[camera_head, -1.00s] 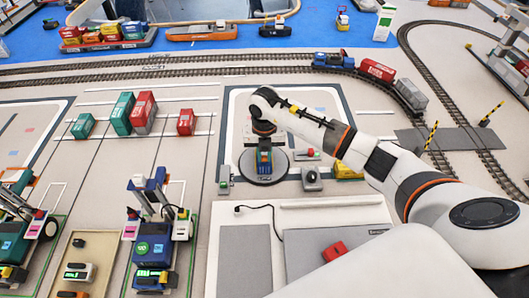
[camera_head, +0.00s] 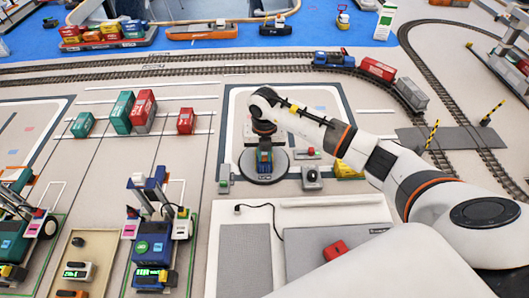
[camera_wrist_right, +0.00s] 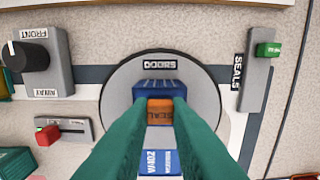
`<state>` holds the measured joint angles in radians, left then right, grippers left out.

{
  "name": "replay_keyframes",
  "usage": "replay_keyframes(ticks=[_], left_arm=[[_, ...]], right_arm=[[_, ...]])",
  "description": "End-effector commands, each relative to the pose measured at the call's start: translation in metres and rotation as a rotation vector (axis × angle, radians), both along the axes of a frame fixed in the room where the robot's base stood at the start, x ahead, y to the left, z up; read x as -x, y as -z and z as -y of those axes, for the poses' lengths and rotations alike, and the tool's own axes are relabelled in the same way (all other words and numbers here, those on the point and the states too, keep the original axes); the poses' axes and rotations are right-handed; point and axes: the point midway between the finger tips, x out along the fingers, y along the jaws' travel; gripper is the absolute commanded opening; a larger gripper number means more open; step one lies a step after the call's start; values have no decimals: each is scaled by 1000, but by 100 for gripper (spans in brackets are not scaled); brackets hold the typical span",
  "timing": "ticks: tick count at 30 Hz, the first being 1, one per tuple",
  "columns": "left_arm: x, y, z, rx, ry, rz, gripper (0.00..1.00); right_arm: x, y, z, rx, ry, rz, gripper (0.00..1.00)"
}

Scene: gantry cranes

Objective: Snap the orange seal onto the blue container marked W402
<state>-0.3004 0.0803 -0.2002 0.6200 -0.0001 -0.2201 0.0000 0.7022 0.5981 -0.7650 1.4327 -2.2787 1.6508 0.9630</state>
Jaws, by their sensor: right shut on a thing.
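My right gripper (camera_wrist_right: 160,105) has green fingers and is shut on the small orange seal (camera_wrist_right: 160,112). In the head view the right gripper (camera_head: 264,146) reaches down over the grey round turntable (camera_head: 262,178). The blue container (camera_wrist_right: 158,90) stands on the turntable, just beyond the seal. Seal and container look very close, but I cannot tell whether they touch or are snapped together. A blue face marked W402 (camera_wrist_right: 160,162) shows between the fingers, nearer the camera. The fingers hide much of the container. My left gripper is out of view.
A knob box marked FRONT and AWAY (camera_wrist_right: 38,60) and a slider box (camera_wrist_right: 62,131) stand left of the turntable. A SEALS holder (camera_wrist_right: 256,72) stands right. In the head view, several containers (camera_head: 143,110) stand left, with a crane (camera_head: 150,240) nearer.

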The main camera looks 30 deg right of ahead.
Motion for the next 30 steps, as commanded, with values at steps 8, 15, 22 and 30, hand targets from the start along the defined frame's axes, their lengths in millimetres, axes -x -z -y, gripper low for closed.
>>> replay_keyframes(ticks=[8, 15, 22, 30], left_arm=[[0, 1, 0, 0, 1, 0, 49], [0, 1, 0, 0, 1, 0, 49], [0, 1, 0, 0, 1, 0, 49], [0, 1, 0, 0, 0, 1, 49]], right_arm=[[0, 2, 0, 0, 0, 0, 23], [0, 2, 0, 0, 0, 0, 42], [0, 2, 0, 0, 0, 0, 64], [0, 1, 0, 0, 0, 0, 64]])
